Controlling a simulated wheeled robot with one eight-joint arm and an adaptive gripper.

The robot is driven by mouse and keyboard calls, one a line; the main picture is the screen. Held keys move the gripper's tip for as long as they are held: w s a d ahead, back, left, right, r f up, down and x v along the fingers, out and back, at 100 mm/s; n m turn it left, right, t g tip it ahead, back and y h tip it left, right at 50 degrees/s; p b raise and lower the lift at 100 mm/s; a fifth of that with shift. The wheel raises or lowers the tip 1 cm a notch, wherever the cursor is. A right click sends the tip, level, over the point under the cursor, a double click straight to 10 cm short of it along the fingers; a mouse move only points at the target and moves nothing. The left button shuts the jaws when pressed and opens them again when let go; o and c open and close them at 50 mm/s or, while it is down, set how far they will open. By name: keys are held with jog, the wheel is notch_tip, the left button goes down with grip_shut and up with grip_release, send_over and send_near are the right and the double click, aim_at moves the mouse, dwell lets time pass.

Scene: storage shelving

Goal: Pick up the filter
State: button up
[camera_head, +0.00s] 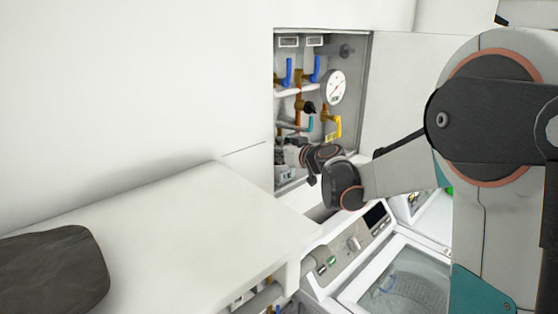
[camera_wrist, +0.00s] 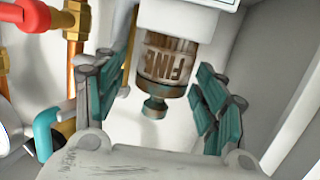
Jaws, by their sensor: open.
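The filter (camera_wrist: 168,62) is a clear cylinder with a brownish band and the letters "FINE" reading upside down. It hangs below a white housing, with a small dark knob at its lower end. My gripper (camera_wrist: 162,88) is open, one teal-padded finger on each side of the filter. Gaps show between the fingers and the filter, so I see no contact. In the head view my gripper (camera_head: 294,152) reaches into the open wall cabinet (camera_head: 368,70). There the filter is too small and covered to make out.
The cabinet holds pipes with blue handles (camera_head: 289,71), a round gauge (camera_head: 335,86) and a yellow handle (camera_head: 333,127). In the wrist view a red handle (camera_wrist: 28,14) and copper pipes (camera_wrist: 76,45) stand at left. A washing machine (camera_head: 350,245) and white countertop (camera_head: 190,230) are below.

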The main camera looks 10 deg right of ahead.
jog(key=c, duration=1.3)
